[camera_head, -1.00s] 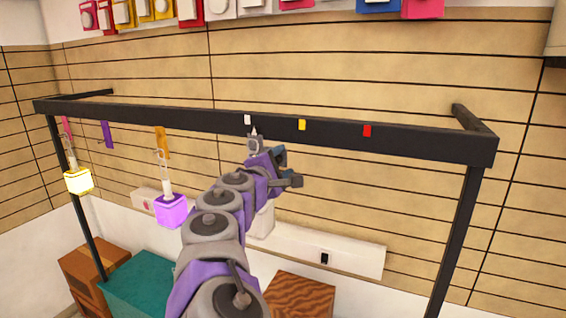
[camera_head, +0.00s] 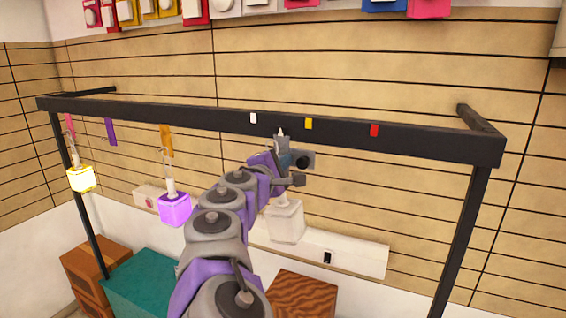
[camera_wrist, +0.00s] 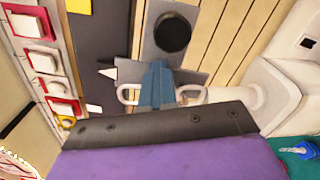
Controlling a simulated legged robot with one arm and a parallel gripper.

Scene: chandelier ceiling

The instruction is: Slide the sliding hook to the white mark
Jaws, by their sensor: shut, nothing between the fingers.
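The grey sliding hook (camera_head: 282,143) with a white pointed tip is at the dark bar (camera_head: 200,116), partly hidden by my arm. Its tip stands right of the white mark (camera_head: 253,118), between it and the yellow mark (camera_head: 308,124). In the wrist view, the hook's grey plate has a black round knob (camera_wrist: 172,33), and its white tip (camera_wrist: 108,72) lies between the white mark (camera_wrist: 94,107) and yellow mark (camera_wrist: 78,6). A white block (camera_head: 285,222) hangs below. My gripper (camera_wrist: 158,82) is shut, over or against the hook; exact contact is unclear.
A red mark (camera_head: 374,130) lies farther right on the bar. Purple (camera_head: 175,209) and yellow (camera_head: 81,178) blocks hang at the left. Upright posts stand at both ends. A slatted wall is behind, with boxes (camera_head: 140,285) below.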

